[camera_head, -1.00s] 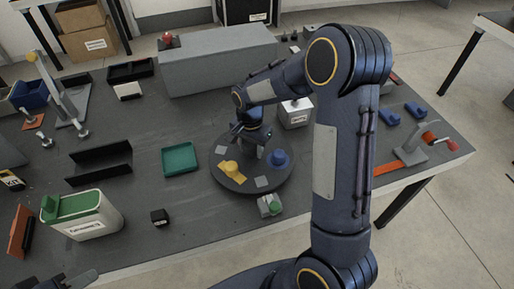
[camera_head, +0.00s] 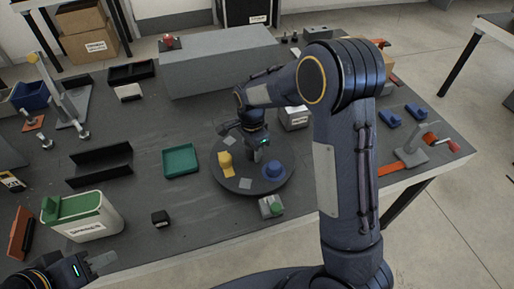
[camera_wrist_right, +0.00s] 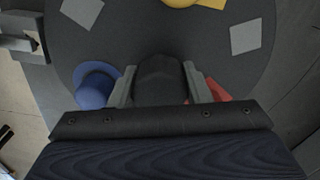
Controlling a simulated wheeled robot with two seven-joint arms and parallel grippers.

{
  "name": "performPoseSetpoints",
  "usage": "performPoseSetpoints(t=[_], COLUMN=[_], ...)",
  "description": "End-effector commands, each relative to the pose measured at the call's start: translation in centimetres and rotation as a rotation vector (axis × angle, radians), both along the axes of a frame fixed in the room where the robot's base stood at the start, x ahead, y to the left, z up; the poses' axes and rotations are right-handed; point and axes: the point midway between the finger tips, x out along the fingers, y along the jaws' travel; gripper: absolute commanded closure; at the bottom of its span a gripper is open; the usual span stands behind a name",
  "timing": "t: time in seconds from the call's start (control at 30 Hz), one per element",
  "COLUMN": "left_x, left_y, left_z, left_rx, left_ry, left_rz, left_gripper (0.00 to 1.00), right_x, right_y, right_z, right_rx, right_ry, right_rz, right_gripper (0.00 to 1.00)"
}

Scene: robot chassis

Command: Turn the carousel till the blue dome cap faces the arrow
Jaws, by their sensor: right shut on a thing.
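The carousel (camera_head: 280,186) is a dark round disc on the table; its rim also shows in the right wrist view (camera_wrist_right: 245,75). The blue dome cap (camera_head: 272,170) sits on its front right part, and at the left in the wrist view (camera_wrist_right: 92,88). A yellow cap (camera_head: 225,161) sits on its left part. My right gripper (camera_wrist_right: 158,85) is shut on a dark upright knob (camera_wrist_right: 158,70) of the carousel. My left gripper (camera_head: 103,263) is at the lower left, away from the carousel; its finger gap is unclear. I cannot make out an arrow.
A small grey block with a green top (camera_head: 271,206) stands just in front of the disc. A green tray (camera_head: 181,160) lies left of it, with a small black block (camera_head: 160,218) nearby. A white bin with a green lid (camera_head: 88,220) stands front left. A white box (camera_head: 295,118) is behind.

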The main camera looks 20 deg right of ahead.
Motion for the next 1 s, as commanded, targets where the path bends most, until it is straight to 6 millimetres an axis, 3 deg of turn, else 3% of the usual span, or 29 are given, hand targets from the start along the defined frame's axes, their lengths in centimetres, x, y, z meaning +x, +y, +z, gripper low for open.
performPoseSetpoints(t=[1.0], left_x=[0.0], left_y=[0.0], left_z=[1.1], left_rx=[0.0], left_ry=[0.0], left_rz=[0.0], left_gripper=[0.64], right_x=[0.2], right_y=[0.4], right_z=[0.1], right_rx=[0.0], right_ry=[-0.003], right_rz=[-0.458], right_gripper=[0.97])
